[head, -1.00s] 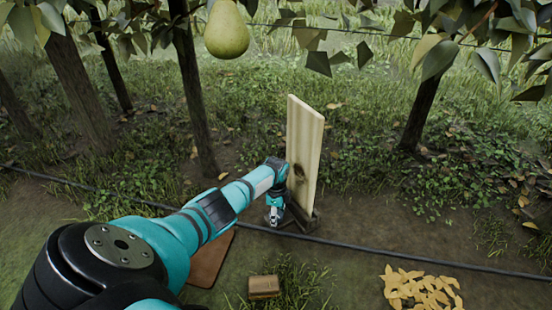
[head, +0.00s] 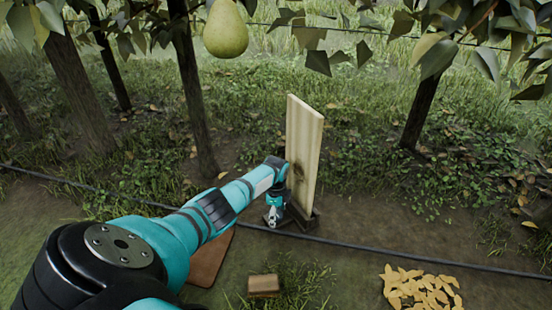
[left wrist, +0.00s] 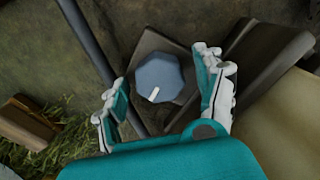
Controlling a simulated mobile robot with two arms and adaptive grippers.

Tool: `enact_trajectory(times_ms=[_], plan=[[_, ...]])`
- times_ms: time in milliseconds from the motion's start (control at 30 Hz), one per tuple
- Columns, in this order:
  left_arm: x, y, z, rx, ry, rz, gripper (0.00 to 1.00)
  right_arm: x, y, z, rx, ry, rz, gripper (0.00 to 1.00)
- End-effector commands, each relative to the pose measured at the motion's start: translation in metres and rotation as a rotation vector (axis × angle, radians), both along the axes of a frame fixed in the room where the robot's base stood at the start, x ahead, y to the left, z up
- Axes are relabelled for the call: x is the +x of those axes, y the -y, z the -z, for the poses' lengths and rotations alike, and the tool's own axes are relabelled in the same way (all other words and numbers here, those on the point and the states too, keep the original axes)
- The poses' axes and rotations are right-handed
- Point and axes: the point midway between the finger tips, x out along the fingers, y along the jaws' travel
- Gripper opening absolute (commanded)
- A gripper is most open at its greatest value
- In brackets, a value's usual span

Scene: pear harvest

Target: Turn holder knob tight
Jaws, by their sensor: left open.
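The holder knob (left wrist: 159,76) is a blue-grey faceted disc with a short white mark near its lower edge. It sits on a dark square plate (left wrist: 151,43) of the holder, seen from above in the left wrist view. My left gripper (left wrist: 160,85) is open, with one finger on each side of the knob in that view; I cannot tell whether either touches it. In the head view my left gripper (head: 273,215) points down at the foot of the upright pale wooden board (head: 304,150). The holder base (head: 305,222) is dark, and the gripper hides the knob there. My right gripper is not in view.
A black hose (head: 390,255) runs along the ground past the holder. A small wooden block (head: 264,285), a brown mat (head: 208,262) and a pile of yellow leaves (head: 422,290) lie in front. A pear (head: 226,30) hangs above. Tree trunks stand behind.

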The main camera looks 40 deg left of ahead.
Motion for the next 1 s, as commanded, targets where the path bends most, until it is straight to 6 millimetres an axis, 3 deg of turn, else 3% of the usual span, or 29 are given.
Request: enact_trajectory(times_ms=[267, 700, 1000], plan=[[0.000, -0.001, -0.022, 0.001, 0.003, 0.002, 0.70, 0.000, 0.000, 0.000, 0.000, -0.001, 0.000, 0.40], [0.001, 0.000, -0.106, 0.001, 0.002, 0.000, 0.70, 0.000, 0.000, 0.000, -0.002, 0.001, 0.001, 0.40], [0.000, 0.001, -0.120, 0.000, -0.001, 0.001, 0.70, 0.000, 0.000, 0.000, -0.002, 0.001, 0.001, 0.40]])
